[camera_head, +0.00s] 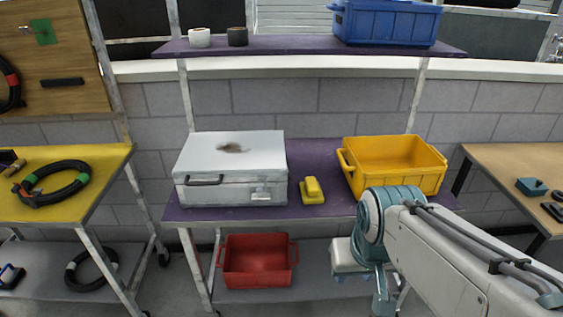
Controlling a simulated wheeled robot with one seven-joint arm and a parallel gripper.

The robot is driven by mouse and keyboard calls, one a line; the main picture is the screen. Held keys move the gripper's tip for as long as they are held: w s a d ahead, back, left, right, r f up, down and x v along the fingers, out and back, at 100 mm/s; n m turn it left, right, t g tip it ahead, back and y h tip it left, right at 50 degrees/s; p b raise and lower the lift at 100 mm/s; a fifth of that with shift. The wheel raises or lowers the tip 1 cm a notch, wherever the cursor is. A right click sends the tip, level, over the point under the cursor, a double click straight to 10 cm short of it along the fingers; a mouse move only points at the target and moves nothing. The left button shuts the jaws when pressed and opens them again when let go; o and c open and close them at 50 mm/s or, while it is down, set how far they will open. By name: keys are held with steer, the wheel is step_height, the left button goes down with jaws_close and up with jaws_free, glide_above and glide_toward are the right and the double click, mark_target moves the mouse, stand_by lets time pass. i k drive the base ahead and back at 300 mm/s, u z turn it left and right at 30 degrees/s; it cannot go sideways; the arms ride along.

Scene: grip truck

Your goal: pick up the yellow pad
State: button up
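The yellow pad (312,190) is a small yellow block with a raised part on top. It lies on the purple middle shelf (312,152), between a white case and a yellow crate. Nothing touches it from above. My arm comes in from the lower right, with its teal and white joint in front of the shelf's right part. The arm's far links hang down below the shelf's front edge toward the bottom of the picture, to the right of the pad and lower. My gripper's fingers do not show.
The white case (230,170) stands close left of the pad, and the yellow crate (395,162) close right. A red crate (258,262) sits on the lower shelf. A blue crate (388,22) is on the top shelf. A yellow table (105,162) stands left, a wooden one (515,165) right.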

mark_target(311, 192)
steer(key=k, duration=0.6)
steer(key=u, duration=0.75)
steer(key=i, duration=1.25)
steer(key=z, duration=0.7)
steer(key=i, duration=0.5)
steer(key=z, duration=0.65)
